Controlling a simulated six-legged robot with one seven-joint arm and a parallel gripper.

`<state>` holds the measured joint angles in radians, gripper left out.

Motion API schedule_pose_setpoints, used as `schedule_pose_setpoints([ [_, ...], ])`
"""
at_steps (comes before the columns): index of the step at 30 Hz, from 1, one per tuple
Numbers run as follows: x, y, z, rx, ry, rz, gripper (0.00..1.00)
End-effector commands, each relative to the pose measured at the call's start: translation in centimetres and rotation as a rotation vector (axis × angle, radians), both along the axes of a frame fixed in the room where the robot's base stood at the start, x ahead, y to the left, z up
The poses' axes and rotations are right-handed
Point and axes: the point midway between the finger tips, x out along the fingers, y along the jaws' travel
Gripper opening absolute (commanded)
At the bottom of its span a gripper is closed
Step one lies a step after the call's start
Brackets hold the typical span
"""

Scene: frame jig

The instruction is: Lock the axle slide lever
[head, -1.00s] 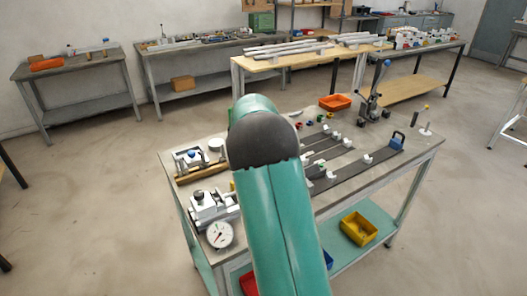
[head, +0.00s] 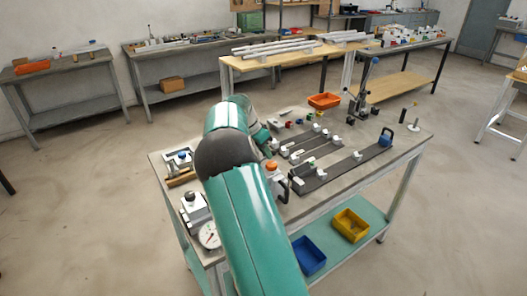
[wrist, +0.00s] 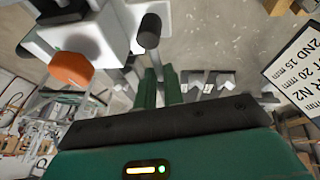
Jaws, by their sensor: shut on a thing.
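The axle slide lever (wrist: 149,30) shows in the wrist view as a black cylindrical knob on a thin grey shaft, beside a white fixture (wrist: 105,38) with an orange knob (wrist: 72,68). My gripper (wrist: 158,82) has its two green fingers close together on the lever, at the shaft below the knob. In the head view the white fixture with its orange knob (head: 271,167) stands at the front of the bench, with a dark lever (head: 283,188) on its right side. My arm hides my fingers there.
A dial gauge (head: 209,236) and a white clamp block (head: 195,207) stand left of my arm on the grey bench. Dark rails with white blocks (head: 338,172) lie to the right. An orange bin (head: 324,100) and an upright stand (head: 364,95) are behind. A printed sign (wrist: 298,68) is close on the right.

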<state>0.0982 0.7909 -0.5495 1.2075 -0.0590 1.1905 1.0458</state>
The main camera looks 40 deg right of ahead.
Motion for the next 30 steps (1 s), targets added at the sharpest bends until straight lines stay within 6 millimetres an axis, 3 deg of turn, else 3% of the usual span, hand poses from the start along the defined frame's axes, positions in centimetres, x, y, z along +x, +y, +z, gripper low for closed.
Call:
schedule_pose_setpoints([
  [9, -0.4, -0.06, 0.04, 0.0, 0.001, -0.1, 0.0],
  [23, -0.48, -0.07, 0.02, 0.001, 0.0, -0.113, 0.0],
  [24, -0.48, -0.08, 0.03, 0.0, 0.0, -0.112, 0.17],
  [26, -0.47, -0.07, 0.02, 0.0, 0.0, -0.112, 0.29],
  [30, -0.46, -0.06, 0.01, 0.001, 0.0, -0.111, 0.32],
])
